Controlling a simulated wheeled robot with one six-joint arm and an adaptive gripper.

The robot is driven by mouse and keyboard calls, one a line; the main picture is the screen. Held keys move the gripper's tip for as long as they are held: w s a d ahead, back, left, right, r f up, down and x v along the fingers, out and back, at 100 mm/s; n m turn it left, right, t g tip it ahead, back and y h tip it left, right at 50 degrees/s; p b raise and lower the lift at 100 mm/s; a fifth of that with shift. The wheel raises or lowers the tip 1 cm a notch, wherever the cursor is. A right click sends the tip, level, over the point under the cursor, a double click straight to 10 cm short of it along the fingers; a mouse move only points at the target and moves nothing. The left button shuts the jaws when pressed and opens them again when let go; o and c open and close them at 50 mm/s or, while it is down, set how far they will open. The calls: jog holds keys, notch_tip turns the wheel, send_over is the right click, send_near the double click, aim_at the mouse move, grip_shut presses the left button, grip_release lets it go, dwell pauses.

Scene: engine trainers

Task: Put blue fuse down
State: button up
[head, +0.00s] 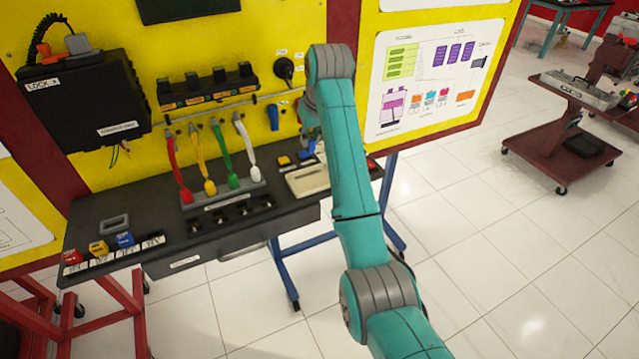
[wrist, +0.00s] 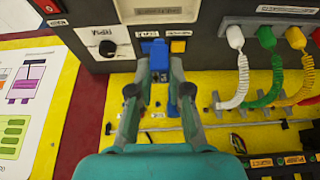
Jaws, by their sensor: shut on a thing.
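My gripper (wrist: 159,82) is shut on the blue fuse (wrist: 159,56), which shows between and beyond the fingertips in the wrist view. In the head view the blue fuse (head: 307,149) is partly hidden by my arm, at the back right of the black bench (head: 130,205). It is close to the bench top beside a yellow block (head: 284,160), which also shows in the wrist view (wrist: 178,46). I cannot tell whether the fuse touches the bench. Another blue block (head: 124,240) sits in the labelled row at the bench's front left.
Red, yellow, green and white cables (head: 213,165) rise from a grey strip to the left. The yellow wall panel (head: 210,70) stands behind, with a blue part (head: 272,116) on it.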

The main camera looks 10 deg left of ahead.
jog(key=shift+d+f, duration=0.2)
jog(key=shift+f, duration=0.25)
notch_tip(320, 180, down, 9)
jog(key=shift+f, duration=0.15)
jog(key=o, duration=0.8)
jog(key=shift+c, duration=0.2)
jog(key=v, duration=1.2)
jog(key=shift+a, duration=0.1)
